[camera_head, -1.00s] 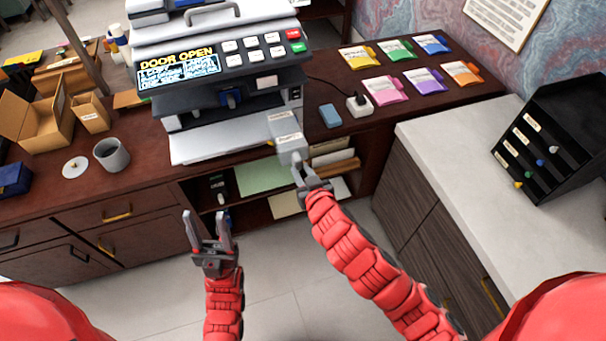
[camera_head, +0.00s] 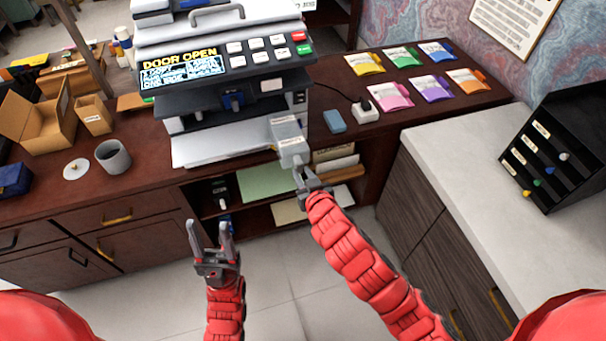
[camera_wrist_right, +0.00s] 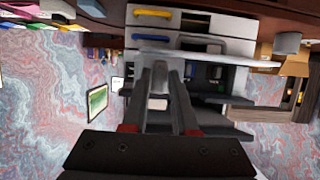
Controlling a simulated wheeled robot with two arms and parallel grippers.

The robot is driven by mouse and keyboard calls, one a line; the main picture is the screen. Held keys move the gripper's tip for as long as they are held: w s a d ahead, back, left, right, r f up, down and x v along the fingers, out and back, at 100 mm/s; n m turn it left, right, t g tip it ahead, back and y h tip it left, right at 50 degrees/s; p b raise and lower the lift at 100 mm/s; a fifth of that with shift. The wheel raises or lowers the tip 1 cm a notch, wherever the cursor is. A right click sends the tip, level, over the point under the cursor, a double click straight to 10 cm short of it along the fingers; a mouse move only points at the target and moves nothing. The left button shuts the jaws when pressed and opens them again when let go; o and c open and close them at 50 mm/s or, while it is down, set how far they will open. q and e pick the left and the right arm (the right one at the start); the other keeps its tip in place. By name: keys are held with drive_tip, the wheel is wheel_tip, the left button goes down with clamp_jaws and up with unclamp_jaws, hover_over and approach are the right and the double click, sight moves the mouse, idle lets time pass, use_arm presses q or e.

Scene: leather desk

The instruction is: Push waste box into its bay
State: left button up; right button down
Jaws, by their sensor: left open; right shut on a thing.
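The waste box (camera_head: 291,146) is a pale grey box with a small label, at the lower right front of the printer (camera_head: 178,107). It sticks out toward me; its far end and the bay are hard to make out. My right gripper (camera_head: 299,172) is shut on its near end. In the right wrist view my right gripper (camera_wrist_right: 158,70) has its fingers close together, with a small grey part between them. The printer's display (camera_head: 181,69) reads "DOOR OPEN". My left gripper (camera_head: 208,226) is open and empty, low in front of the desk.
A white tray sheet (camera_head: 205,149) juts from the printer beside the box. Shelves with green folders (camera_head: 267,181) lie below. A blue block (camera_head: 334,121) and white plug (camera_head: 365,110) sit on the desk to the right. A grey counter (camera_head: 470,165) stands at right.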

sight(290, 143)
drive_tip(key=shift+b, duration=0.35)
idle(0.8)
drive_tip(key=shift+f, duration=0.1)
drive_tip(key=shift+w, duration=0.1)
idle(0.3)
drive_tip(key=shift+w+a+b, duration=0.6)
drive_tip(key=shift+w+b, duration=0.25)
drive_tip(key=shift+w, duration=1)
drive_tip(key=shift+w+a+b, duration=0.65)
drive_tip(key=shift+w+b, duration=0.15)
drive_tip(key=shift+w, duration=1.1)
drive_tip(key=shift+w+a+b, duration=0.6)
drive_tip(key=shift+w+b, duration=0.25)
drive_tip(key=shift+w, duration=1)
drive_tip(key=shift+f+b, duration=0.1)
drive_tip(key=shift+b, duration=0.25)
